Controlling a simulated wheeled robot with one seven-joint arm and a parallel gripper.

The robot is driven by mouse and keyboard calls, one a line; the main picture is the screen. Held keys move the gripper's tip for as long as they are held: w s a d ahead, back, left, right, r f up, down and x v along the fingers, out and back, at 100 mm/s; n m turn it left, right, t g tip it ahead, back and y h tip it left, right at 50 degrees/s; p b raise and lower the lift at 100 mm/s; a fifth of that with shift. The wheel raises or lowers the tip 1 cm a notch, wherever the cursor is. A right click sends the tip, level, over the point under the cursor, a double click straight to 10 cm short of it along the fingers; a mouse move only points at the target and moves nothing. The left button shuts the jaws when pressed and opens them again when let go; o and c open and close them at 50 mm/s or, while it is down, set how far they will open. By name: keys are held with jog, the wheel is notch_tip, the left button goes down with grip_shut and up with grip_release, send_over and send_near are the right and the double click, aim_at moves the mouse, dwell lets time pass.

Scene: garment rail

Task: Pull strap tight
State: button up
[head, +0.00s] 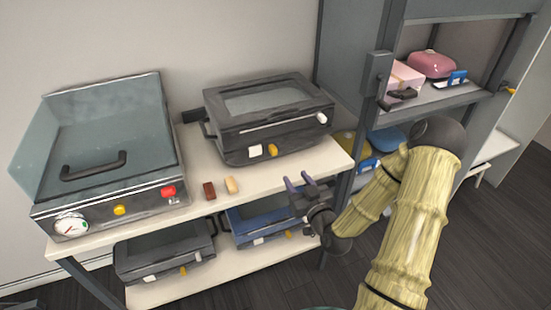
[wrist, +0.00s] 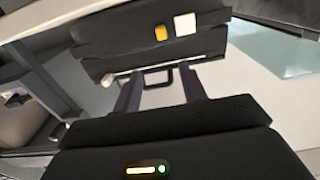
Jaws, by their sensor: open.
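I cannot make out a strap for certain in either view. My gripper (head: 298,182) is open, in front of the shelf unit, right of centre in the head view. Its two dark fingers also show in the wrist view (wrist: 161,76), apart, with nothing seen held between them. A dark lidded case (head: 268,117) with a white bar, a white square and a yellow knob sits on the upper shelf, behind and above the gripper. In the wrist view a dark case (wrist: 110,45) with similar yellow and white parts lies beyond the fingertips, and a dark handle-like loop shows between them.
More cases (head: 165,252) sit below. A grey cabinet (head: 345,60) with a pink case (head: 431,64) stands right.

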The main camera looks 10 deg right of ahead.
aim_at(275, 151)
jog(key=shift+w+a+f+b, duration=0.1)
jog(key=shift+a+f+b, duration=0.25)
jog(key=shift+b, duration=1.7)
jog(key=w, duration=0.4)
jog(key=w+a+p, duration=0.1)
jog(key=w, duration=0.4)
jog(key=w+a+p, duration=0.1)
jog(key=w, duration=0.4)
jog(key=shift+w+a+r, duration=0.15)
jog(key=shift+a+r, duration=0.1)
grip_shut()
